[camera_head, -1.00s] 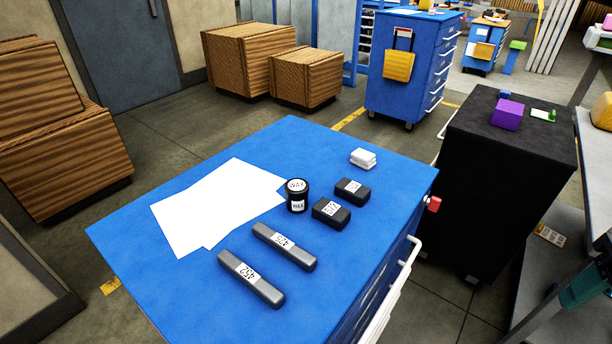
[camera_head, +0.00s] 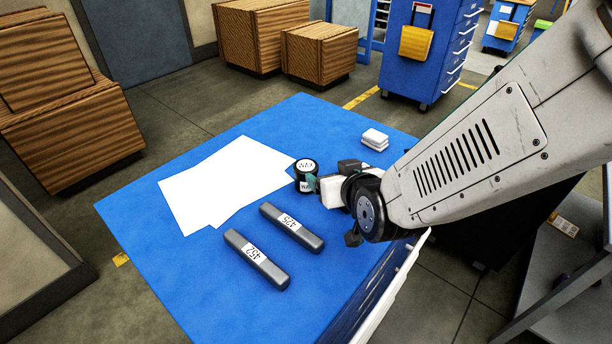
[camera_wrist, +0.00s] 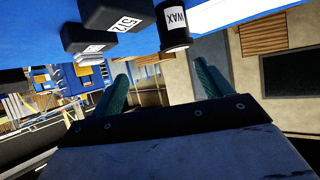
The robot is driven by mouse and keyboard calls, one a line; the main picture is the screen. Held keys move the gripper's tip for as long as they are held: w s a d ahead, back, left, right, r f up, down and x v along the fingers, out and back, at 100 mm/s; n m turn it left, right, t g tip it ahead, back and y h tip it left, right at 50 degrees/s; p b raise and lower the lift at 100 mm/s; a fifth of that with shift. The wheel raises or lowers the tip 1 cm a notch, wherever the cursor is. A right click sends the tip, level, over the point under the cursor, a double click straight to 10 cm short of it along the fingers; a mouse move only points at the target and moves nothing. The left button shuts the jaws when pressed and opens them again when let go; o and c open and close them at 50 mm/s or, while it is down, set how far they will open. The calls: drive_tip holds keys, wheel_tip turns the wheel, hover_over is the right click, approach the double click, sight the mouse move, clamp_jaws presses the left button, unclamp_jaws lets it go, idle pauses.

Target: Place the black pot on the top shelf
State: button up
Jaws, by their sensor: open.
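The black pot (camera_head: 306,163) with a white WAX label stands upright on the blue table top (camera_head: 150,215), beside the white sheets. It also shows in the wrist view (camera_wrist: 174,22), where the picture is upside down. My gripper (camera_head: 315,184) reaches in from the right, its tip close to the pot and partly overlapping it. In the wrist view my gripper (camera_wrist: 160,72) has its teal fingers spread wide with nothing between them. The pot lies beyond the fingertips there; contact cannot be told. I cannot make out which surface is the top shelf.
Two dark bars (camera_head: 257,260) lie in front of the pot. A white stack (camera_head: 375,138) is near the back edge. Wooden crates (camera_head: 262,38) stand behind.

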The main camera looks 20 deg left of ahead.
sight(307, 169)
drive_tip(key=shift+t+y, duration=0.4)
drive_tip(key=w+a+f, duration=0.1)
drive_tip(key=a, duration=0.1)
drive_tip(key=w+a+f, duration=0.3)
drive_tip(key=a, duration=0.2)
drive_tip(key=shift+w+f, duration=0.2)
drive_tip(key=shift+w, duration=0.1)
drive_tip(key=c, duration=1.1)
drive_tip(key=shift+c, duration=0.7)
drive_tip(key=shift+r, duration=0.2)
